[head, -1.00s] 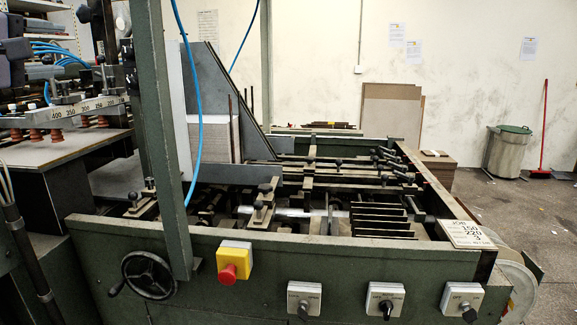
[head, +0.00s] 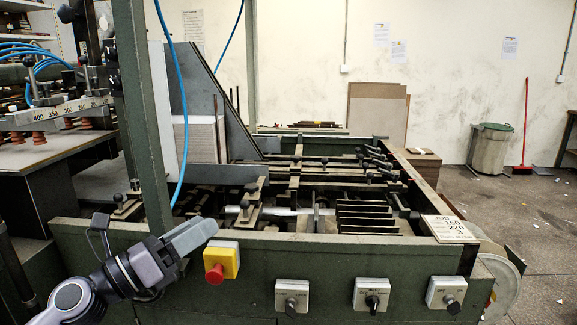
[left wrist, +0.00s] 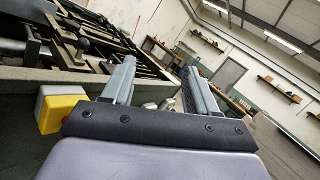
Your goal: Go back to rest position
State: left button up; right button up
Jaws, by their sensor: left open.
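My left gripper (head: 192,236) is in front of the green feeder machine (head: 255,265), at the lower left of the head view. Its tip is just left of the yellow box with the red stop button (head: 221,261). In the left wrist view its two grey fingers (left wrist: 158,88) stand apart with nothing between them, and the yellow box (left wrist: 60,108) is at their left. My right gripper is in neither view. The handwheel that sits low on the machine's front is hidden behind my left arm.
Three rotary switches, one of them the middle switch (head: 371,296), line the machine's front. A job card (head: 448,228) lies on its right corner. A bin (head: 490,148) and a red broom (head: 523,125) stand by the back wall. The floor at right is mostly clear.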

pick_arm(q)
jog(key=s+a+f+n+t+y, duration=0.2)
jog(key=s+f+n+y, duration=0.25)
jog(key=f+n, duration=0.75)
jog(key=s+a+f+n+t+y, duration=0.1)
jog(key=s+a+f+n+y, duration=0.3)
jog(key=f+n, duration=0.7)
jog(key=s+d+f+n+g+y, duration=0.1)
jog(key=s+f+n+g+y, duration=0.3)
jog(key=s+f+n, duration=1.1)
jog(key=shift+s+n+g+y, duration=0.35)
jog(key=shift+s+g, duration=0.15)
jog(key=shift+g, duration=0.7)
jog(key=shift+d, duration=0.1)
